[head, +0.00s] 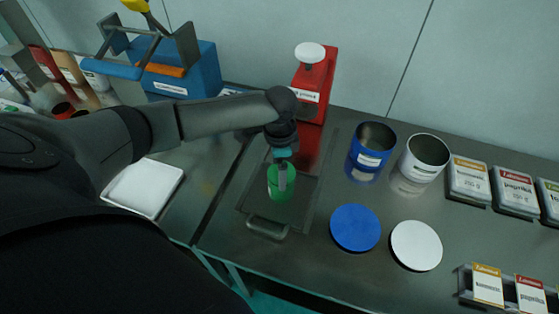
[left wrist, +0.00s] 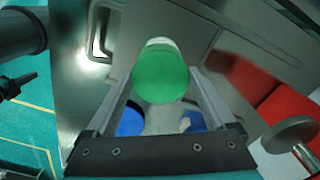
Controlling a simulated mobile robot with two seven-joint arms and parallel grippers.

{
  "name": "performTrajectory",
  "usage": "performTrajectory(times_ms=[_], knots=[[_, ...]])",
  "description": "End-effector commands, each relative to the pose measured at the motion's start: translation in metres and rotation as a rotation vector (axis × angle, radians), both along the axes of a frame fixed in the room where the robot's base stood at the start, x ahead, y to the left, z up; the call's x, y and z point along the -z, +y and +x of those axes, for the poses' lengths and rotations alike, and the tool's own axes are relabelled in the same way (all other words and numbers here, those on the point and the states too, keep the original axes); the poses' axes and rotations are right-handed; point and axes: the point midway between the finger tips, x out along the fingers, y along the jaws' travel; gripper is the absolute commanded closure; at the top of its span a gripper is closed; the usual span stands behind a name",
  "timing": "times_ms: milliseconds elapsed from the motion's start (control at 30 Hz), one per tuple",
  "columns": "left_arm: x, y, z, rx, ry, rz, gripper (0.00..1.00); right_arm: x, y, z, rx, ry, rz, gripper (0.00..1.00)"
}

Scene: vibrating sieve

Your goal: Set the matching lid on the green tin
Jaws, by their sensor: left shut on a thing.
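The green tin (head: 279,190) is in the shallow metal tray, below my left gripper. My left gripper (head: 283,184) reaches down over it, with its fingers on either side of the green top. In the left wrist view the round green lid (left wrist: 160,77) lies between the fingertips, and the gripper is shut on it. A pale rim shows just past its upper edge. The lid appears to be at the mouth of the tin, but I cannot tell whether it is seated or slightly above. My right gripper is not in view.
The metal tray (head: 265,226) has a front handle. A red device (head: 314,90) stands behind. To the right are a blue tin (head: 367,165), a white tin (head: 420,165), a blue lid (head: 355,227) and a white lid (head: 416,246). A white dish (head: 145,188) lies left.

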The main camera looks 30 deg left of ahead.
Motion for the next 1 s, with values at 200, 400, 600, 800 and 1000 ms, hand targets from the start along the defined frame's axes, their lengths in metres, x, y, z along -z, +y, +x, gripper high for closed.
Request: performTrajectory(times_ms=[200, 400, 600, 800, 1000], knots=[[0.0116, -0.0014, -0.0079, 0.002, 0.02, 0.002, 0.63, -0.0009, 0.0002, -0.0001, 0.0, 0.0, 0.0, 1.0], [0.012, -0.0019, -0.008, 0.003, 0.02, 0.001, 0.63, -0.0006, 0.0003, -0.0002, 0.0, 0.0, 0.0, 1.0], [0.0121, -0.0023, -0.0081, 0.003, 0.021, 0.0, 0.0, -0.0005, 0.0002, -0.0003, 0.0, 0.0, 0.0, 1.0], [0.0108, -0.0023, -0.0074, 0.003, 0.019, -0.001, 0.0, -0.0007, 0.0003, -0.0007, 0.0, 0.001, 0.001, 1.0], [0.0065, -0.0011, -0.0055, 0.003, 0.014, 0.001, 0.0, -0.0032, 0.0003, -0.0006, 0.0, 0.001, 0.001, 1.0]])
